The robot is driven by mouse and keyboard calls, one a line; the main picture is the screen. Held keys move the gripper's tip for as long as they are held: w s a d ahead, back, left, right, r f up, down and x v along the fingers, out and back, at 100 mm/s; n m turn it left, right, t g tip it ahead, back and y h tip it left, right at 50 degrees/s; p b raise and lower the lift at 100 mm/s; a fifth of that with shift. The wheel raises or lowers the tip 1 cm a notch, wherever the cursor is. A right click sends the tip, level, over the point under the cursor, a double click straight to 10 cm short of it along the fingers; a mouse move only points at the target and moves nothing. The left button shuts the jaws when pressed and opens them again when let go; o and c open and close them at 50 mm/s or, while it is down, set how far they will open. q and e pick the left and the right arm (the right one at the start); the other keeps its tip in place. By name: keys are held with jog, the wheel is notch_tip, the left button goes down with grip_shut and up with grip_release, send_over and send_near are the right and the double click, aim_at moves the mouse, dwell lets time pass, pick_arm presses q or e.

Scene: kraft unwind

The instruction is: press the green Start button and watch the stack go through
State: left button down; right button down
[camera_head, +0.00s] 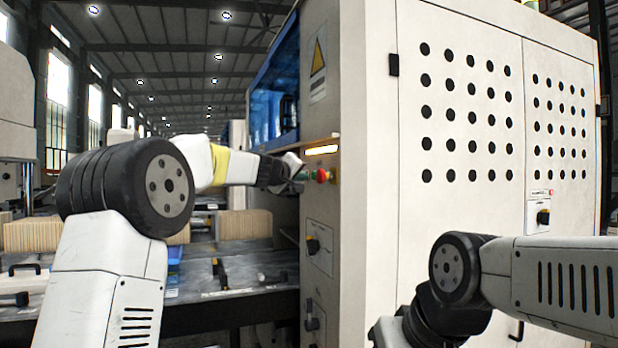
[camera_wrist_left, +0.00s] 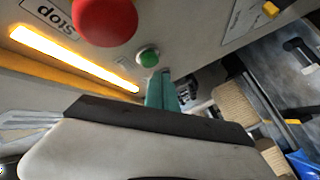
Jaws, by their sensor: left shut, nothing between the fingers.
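The green Start button (camera_wrist_left: 148,57) shows in the left wrist view on the pale machine panel, beside the large red stop button (camera_wrist_left: 105,20). The red button (camera_head: 321,175) also shows in the head view at the cabinet's corner. My left gripper (camera_head: 296,172) is shut and empty at the panel, just left of the red button. Its teal fingertips (camera_wrist_left: 162,90) show right beside the green button; I cannot tell whether they touch it. A brown kraft stack (camera_head: 245,225) lies on the machine bed, left of the cabinet. My right gripper is out of view; only its arm shows, lower right.
The white cabinet (camera_head: 365,220) with perforated doors fills the right. A lit amber strip (camera_head: 321,150) sits above the buttons. Another kraft stack (camera_head: 32,235) lies at the far left. Black knobs (camera_head: 313,246) stick out from the cabinet's side below the buttons.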

pick_arm(q)
jog(key=shift+d, duration=0.15)
dwell(0.7)
jog(key=shift+w+d, duration=0.1)
jog(key=shift+d, duration=0.15)
jog(key=shift+w+d, duration=0.2)
jog(key=shift+d, duration=0.45)
dwell(0.9)
jog(key=shift+s+a, duration=0.3)
jog(key=shift+a, duration=0.65)
jog(key=shift+a, duration=0.1)
jog(key=a, duration=0.1)
jog(key=s+a, duration=0.1)
jog(key=a, duration=0.2)
jog(key=shift+s+a, duration=0.3)
